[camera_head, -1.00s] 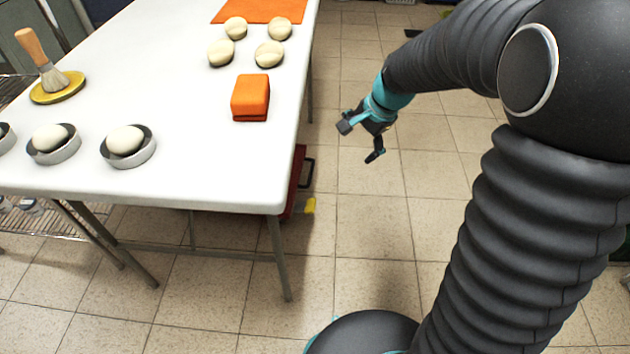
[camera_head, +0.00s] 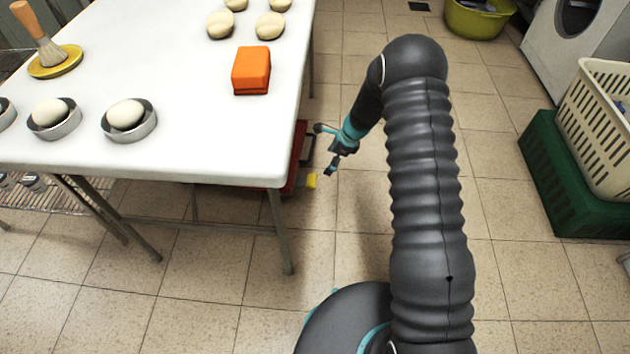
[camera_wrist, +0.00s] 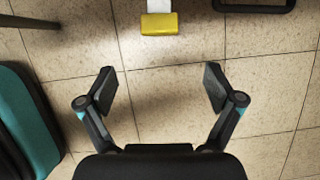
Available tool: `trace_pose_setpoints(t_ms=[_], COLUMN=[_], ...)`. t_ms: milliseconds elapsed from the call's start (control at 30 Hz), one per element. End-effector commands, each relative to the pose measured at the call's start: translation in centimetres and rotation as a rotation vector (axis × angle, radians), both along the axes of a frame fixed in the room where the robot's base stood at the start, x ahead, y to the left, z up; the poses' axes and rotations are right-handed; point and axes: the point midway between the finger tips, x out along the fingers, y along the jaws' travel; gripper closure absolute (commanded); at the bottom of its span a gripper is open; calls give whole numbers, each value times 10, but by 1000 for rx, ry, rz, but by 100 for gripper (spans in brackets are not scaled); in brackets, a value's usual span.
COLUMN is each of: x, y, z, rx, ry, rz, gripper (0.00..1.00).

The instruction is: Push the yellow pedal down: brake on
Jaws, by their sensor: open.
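The yellow pedal (camera_head: 311,181) sticks out low beside the right edge of the white table, at the end of a red cart (camera_head: 297,160) that is mostly hidden under the table. In the wrist view the yellow pedal (camera_wrist: 159,24) shows at the top middle, on a pale arm. My gripper (camera_head: 325,150) is just right of and above the pedal in the head view. In the wrist view my gripper (camera_wrist: 160,88) is open and empty, its fingers spread over bare floor, and the pedal lies beyond the fingertips.
The white table (camera_head: 180,100) overhangs the cart, with a table leg (camera_head: 279,230) close by. A black handle bar (camera_wrist: 255,5) is right of the pedal. A green crate (camera_head: 560,180) and a cream basket (camera_head: 590,130) stand at right. Tiled floor between is clear.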

Motion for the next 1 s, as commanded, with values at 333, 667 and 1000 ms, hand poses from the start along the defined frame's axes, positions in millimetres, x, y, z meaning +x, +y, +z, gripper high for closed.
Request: trace_pose_setpoints(t_ms=[333,667,1000], x=[1,4,6], y=[19,41,52], z=[-47,-101,-126], rx=[0,0,0], ry=[5,3,1], rz=[0,0,-1], gripper=[8,8,8])
